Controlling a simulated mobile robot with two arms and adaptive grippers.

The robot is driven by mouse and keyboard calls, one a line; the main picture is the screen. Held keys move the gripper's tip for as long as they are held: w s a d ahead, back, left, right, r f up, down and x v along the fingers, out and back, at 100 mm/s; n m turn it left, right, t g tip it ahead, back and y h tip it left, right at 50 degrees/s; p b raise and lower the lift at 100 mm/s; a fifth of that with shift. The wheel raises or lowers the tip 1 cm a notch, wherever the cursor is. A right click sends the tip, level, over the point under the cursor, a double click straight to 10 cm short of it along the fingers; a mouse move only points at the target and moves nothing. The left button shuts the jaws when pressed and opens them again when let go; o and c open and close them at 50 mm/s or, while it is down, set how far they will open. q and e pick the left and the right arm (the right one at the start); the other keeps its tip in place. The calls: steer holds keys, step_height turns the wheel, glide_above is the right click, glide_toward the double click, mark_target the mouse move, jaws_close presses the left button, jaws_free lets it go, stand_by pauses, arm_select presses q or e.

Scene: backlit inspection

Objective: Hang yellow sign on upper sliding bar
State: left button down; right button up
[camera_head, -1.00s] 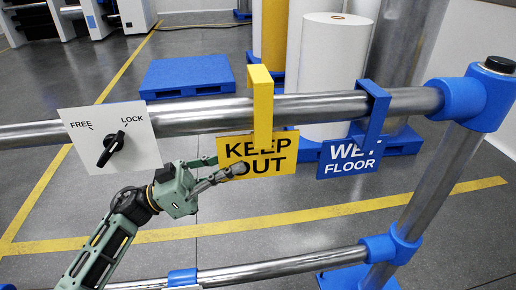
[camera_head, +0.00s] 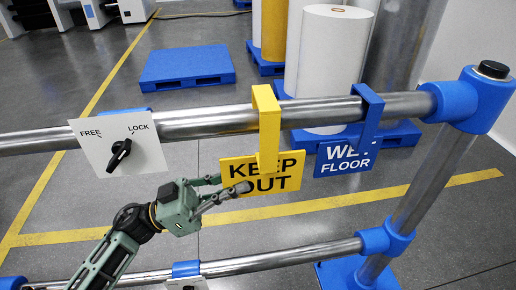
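The yellow KEEP OUT sign (camera_head: 288,182) has a yellow hook (camera_head: 269,125) that passes over the upper metal bar (camera_head: 205,122). The hook's front arm hangs in front of the bar. I cannot tell whether the hook's top touches the bar. My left gripper (camera_head: 222,187) is shut on the sign's left edge, one finger in front of it and the other partly hidden. A white panel (camera_head: 95,150) on the bar at the left reads FREE and LOCK. Its black knob (camera_head: 118,157) is turned toward LOCK. My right gripper is not in view.
A blue WET FLOOR sign (camera_head: 345,160) hangs on the bar just right of the yellow one. A blue corner joint (camera_head: 465,100) and upright post (camera_head: 415,195) close the right side. A lower bar (camera_head: 270,262) runs below. Blue pallets (camera_head: 187,65) stand behind.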

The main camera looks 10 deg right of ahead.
arm_select(q)
steer(key=shift+s+p, duration=1.1)
steer(key=shift+s, duration=0.65)
